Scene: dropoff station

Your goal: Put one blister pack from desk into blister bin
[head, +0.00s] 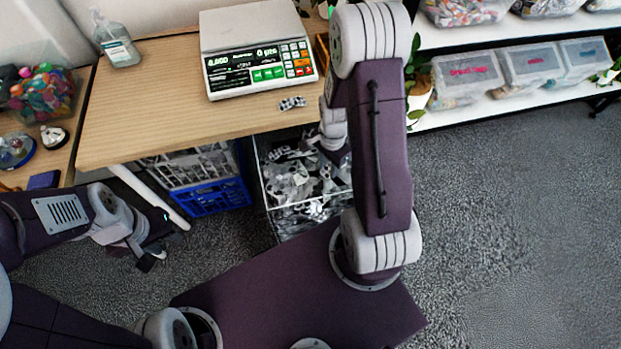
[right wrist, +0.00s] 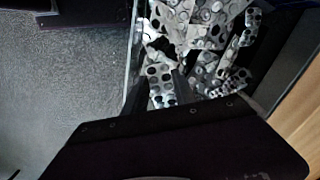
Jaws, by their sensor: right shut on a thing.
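The blister bin (head: 262,180) is a clear-walled box below the desk's front edge, filled with silver-and-dark blister packs. My right gripper (head: 330,172) hangs over the bin in the head view. In the right wrist view, my right gripper (right wrist: 157,92) is shut on a blister pack (right wrist: 160,80), with the bin's loose packs (right wrist: 205,40) behind it. Another blister pack (head: 292,103) lies on the desk (head: 160,90) near its front edge, below the scale. My left gripper (head: 160,250) is low at the left, open and empty, away from the bin.
A scale (head: 258,45) and a sanitizer bottle (head: 116,42) stand on the desk. A blue crate (head: 215,197) is under the desk, left of the bin. Shelves with clear boxes (head: 470,70) stand at the right. The carpet (head: 510,210) at right is clear.

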